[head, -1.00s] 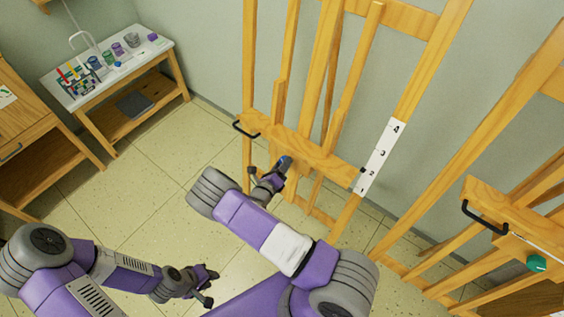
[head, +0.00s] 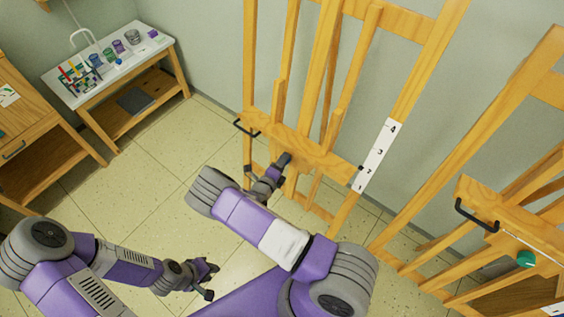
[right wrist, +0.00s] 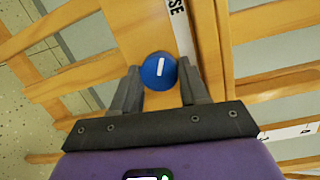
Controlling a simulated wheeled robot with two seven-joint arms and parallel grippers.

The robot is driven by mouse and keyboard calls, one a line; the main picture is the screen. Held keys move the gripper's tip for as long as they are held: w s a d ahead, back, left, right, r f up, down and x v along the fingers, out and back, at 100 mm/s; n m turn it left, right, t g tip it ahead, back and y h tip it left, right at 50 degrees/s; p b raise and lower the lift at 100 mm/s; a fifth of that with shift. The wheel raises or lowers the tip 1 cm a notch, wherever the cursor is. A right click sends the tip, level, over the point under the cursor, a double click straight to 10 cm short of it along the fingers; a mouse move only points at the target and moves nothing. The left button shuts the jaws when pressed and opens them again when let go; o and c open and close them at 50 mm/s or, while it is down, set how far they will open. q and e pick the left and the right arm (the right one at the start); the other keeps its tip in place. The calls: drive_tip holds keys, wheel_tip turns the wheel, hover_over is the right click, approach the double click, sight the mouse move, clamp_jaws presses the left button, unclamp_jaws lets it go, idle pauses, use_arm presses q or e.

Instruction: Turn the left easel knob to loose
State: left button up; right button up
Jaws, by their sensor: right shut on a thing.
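The left easel (head: 322,158) is wooden and stands in the middle of the head view. Its blue knob (right wrist: 158,71) has a white line and sits between my right fingers in the right wrist view. The line points nearly straight up there, leaning slightly right. My right gripper (head: 284,163) reaches the easel's front crossbar and is shut on the knob, which it hides in the head view. A white strip (right wrist: 181,28) beside the knob shows the letters "SE"; the rest is not readable. My left gripper (head: 210,279) is open and empty, low over the floor.
A second easel (head: 482,200) with a black handle and a green knob (head: 526,259) stands at the right. A black handle (head: 245,128) sticks out at the left easel's left end. A supply table (head: 150,50) stands back left. Floor between is clear.

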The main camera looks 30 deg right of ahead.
drive_tip(key=o, duration=1)
drive_tip(key=shift+o, duration=0.2)
drive_tip(key=v, duration=0.7)
drive_tip(key=shift+s+a+p, duration=0.2)
drive_tip(key=shift+p, duration=0.15)
